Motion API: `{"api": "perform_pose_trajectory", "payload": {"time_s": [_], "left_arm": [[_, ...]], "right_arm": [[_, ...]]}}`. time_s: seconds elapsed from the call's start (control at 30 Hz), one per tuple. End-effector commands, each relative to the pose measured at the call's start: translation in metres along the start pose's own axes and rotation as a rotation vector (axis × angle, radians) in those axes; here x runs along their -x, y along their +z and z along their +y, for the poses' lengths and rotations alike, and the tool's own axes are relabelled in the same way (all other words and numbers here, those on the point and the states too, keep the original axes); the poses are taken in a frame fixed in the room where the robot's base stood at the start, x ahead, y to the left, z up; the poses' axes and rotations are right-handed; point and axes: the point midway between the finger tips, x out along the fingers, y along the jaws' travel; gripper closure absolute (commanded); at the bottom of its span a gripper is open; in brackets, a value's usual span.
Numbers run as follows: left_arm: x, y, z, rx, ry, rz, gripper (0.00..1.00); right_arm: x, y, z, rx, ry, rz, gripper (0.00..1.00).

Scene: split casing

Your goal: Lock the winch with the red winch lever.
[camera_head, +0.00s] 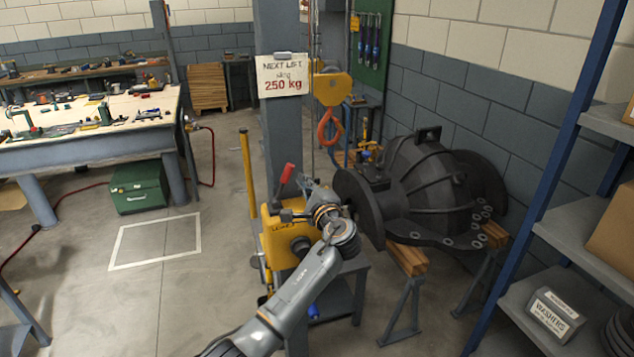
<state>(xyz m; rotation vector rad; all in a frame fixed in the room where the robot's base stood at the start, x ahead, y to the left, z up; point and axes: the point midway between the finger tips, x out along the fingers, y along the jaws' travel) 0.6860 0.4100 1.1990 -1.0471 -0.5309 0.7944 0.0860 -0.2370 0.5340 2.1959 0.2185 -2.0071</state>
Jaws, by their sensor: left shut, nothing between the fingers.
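The yellow winch (282,248) is mounted low on the grey column at the centre. The red winch lever (287,173) points up and slightly right from the top of the winch. My left gripper (291,212) is shut and empty. It is at the upper right of the winch, just below and to the right of the red handle, and its wrist hides part of the winch. I cannot tell whether the fingers touch the lever. My right gripper is not in view.
A large dark casing (425,185) rests on wooden blocks to the right. A blue-posted shelf (560,235) stands at far right. A workbench (95,147) is at left; floor between is mostly clear.

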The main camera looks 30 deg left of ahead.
Motion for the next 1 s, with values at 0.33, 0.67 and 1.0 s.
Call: {"api": "perform_pose_trajectory", "payload": {"time_s": [0.33, 0.67, 1.0], "left_arm": [[-0.0027, 0.0129, 0.0005, -0.001, 0.000, 0.001, 1.00], [-0.0027, 0.0128, 0.0004, 0.008, 0.000, 0.000, 1.00], [-0.0030, 0.0151, -0.0025, 0.067, 0.003, 0.000, 1.00]], "right_arm": [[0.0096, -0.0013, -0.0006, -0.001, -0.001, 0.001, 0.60], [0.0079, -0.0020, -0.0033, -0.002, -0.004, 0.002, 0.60], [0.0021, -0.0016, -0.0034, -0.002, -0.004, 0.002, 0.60]]}}
